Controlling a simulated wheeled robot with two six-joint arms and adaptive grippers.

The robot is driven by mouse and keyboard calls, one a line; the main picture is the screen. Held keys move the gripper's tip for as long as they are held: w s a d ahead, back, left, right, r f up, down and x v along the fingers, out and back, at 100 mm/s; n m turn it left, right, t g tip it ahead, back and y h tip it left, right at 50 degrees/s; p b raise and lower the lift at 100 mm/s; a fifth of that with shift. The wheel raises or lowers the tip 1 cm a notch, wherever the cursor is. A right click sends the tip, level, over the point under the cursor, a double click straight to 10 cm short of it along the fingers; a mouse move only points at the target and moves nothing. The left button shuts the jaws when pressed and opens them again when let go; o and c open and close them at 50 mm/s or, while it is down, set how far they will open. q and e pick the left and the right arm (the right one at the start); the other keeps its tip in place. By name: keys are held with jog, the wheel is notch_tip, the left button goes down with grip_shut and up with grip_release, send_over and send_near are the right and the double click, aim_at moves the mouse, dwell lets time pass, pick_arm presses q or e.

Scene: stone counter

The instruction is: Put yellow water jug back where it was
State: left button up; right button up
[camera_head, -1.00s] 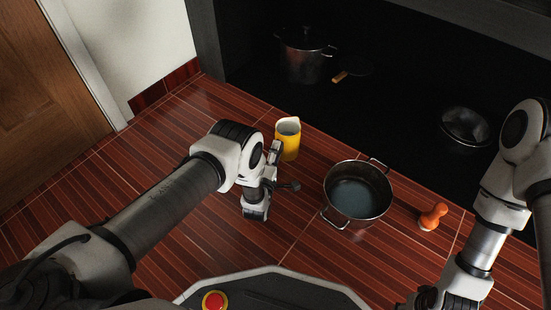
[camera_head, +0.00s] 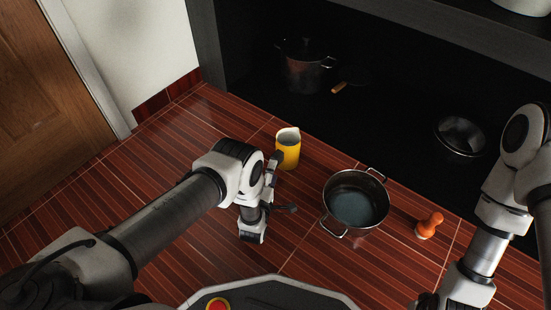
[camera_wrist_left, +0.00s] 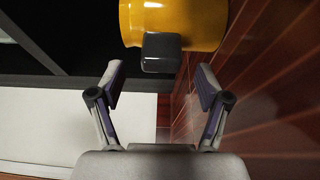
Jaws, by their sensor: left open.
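The yellow water jug (camera_head: 288,152) stands upright on the red-brown striped surface, left of the pot. Its pale rim and opening face up. In the left wrist view the yellow body (camera_wrist_left: 185,22) fills the top, with a dark grey block like a handle (camera_wrist_left: 160,52) facing me. My left gripper (camera_wrist_left: 160,76) is open and empty, with its two fingers apart below that block. In the head view my left gripper (camera_head: 274,164) is close beside the jug, partly hidden by its own wrist. My right gripper (camera_head: 428,301) is at the bottom right edge, mostly cut off.
A metal pot (camera_head: 356,200) with two handles stands right of the jug. An orange shaker-like object (camera_head: 429,225) is farther right. The dark recess behind holds a lidded pot (camera_head: 305,72), a wooden-handled pan (camera_head: 340,88) and a metal bowl (camera_head: 461,135). The surface left of the jug is clear.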

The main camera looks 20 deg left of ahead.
pick_arm(q)
jog(key=s+p, duration=0.3)
jog(key=s, duration=0.4)
jog(key=shift+s+d, duration=0.15)
jog(key=shift+s, duration=0.1)
pick_arm(e)
jog(key=r, duration=0.2)
jog(key=s+r, duration=0.1)
jog(key=r, duration=0.1)
jog(key=shift+s+r, duration=0.15)
jog(key=shift+r, duration=0.2)
